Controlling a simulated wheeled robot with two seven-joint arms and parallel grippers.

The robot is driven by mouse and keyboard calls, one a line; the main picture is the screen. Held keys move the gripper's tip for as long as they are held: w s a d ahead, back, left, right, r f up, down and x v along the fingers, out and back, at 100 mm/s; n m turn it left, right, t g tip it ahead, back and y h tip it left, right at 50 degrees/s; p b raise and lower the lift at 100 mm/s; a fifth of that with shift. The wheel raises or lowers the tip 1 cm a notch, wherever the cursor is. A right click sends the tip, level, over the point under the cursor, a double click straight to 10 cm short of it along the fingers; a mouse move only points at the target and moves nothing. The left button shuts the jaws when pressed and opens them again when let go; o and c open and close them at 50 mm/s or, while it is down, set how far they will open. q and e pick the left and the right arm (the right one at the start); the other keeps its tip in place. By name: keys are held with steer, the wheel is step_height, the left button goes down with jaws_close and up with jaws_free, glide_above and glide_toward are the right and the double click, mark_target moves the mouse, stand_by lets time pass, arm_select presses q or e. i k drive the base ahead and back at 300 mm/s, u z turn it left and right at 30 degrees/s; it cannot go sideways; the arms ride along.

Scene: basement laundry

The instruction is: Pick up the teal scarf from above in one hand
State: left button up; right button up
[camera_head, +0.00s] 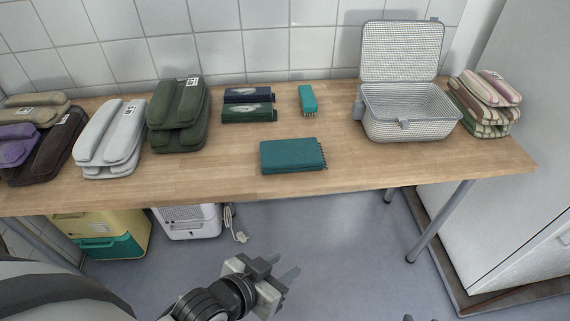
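The teal scarf (292,156) lies folded flat near the front edge of the wooden table, with a short fringe along its right side. My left gripper (284,273) is in front of the table and lower in the picture than the scarf, over the floor. Its two fingers look apart, with nothing between them. It does not touch the scarf. Only a small dark tip, perhaps of my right gripper (408,318), shows at the bottom edge; its fingers are mostly out of the picture.
The tabletop around the scarf is clear.

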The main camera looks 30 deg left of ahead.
mark_target(297, 154)
steer(key=u, duration=0.05)
steer(key=k, duration=1)
steer(key=z, duration=0.95)
steer(key=i, duration=0.9)
steer(key=u, duration=0.5)
steer(key=i, duration=0.95)
steer(key=u, duration=1)
